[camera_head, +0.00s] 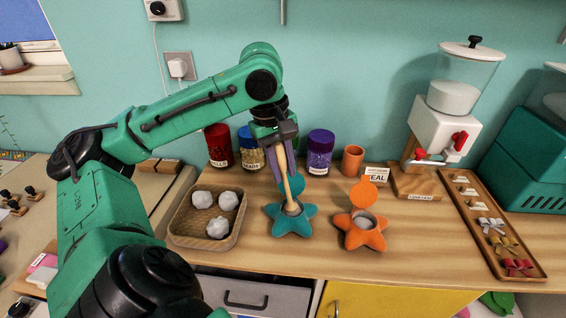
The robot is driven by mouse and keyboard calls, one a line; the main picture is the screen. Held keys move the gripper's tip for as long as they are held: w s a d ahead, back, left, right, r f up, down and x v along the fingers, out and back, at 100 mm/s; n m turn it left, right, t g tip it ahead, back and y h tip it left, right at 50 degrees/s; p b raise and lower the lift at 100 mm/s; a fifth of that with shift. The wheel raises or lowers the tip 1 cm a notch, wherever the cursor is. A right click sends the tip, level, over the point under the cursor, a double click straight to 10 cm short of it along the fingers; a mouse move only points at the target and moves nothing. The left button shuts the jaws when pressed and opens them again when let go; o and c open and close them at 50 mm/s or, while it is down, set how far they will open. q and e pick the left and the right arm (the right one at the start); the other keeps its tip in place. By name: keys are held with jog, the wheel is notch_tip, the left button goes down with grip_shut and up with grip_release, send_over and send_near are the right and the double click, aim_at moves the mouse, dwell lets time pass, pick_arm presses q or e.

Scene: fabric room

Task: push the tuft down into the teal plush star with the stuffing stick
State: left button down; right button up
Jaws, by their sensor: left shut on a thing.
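The teal plush star (291,222) lies on the wooden counter with a round opening in its middle and its teal flap standing up behind. My left gripper (280,150) points down above it, shut on the wooden stuffing stick (284,172). The stick is slightly tilted, and its lower end is at the star's opening. Something pale shows in the opening around the stick's end. I cannot tell how deep the stick or the tuft sits. My right gripper is not in view.
An orange plush star (361,234) with pale filling lies close on the right. Jars and an orange cup (352,160) stand behind. A dispenser (443,128) and a long wooden tray (472,217) are on the right.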

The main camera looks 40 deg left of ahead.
pick_arm(q)
jog(key=shift+f+b, duration=0.85)
jog(key=shift+f, duration=0.25)
dwell(0.8)
notch_tip(320, 180, up, 11)
jog(key=p, duration=1.2)
jog(key=shift+r, duration=0.2)
jog(key=shift+f, duration=0.2)
